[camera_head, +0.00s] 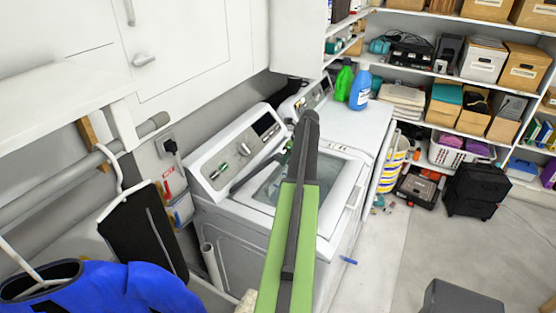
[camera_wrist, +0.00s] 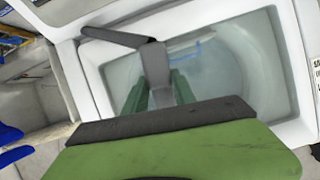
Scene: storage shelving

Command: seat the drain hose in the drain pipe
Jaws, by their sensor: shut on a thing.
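The drain hose is a dark grey bent tube (camera_wrist: 120,37). It sits between the green fingers of my gripper (camera_wrist: 157,90) in the wrist view, with its free end pointing left. In the head view the hose (camera_head: 250,178) extends left from my gripper (camera_head: 287,155), above the washer's opening. My gripper is shut on it and mostly hidden behind my green and grey arm. The drain pipe, apparently the white upright tube (camera_head: 211,265) with an open top, stands at the washer's left side, lower and left of the hose. The hose and pipe are apart.
The white washer (camera_head: 230,225) has its top opening exposed below my gripper. A second white machine (camera_head: 355,118) stands behind it, with green (camera_head: 344,80) and blue (camera_head: 360,90) bottles on top. Floor at right (camera_head: 440,240) is mostly clear.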

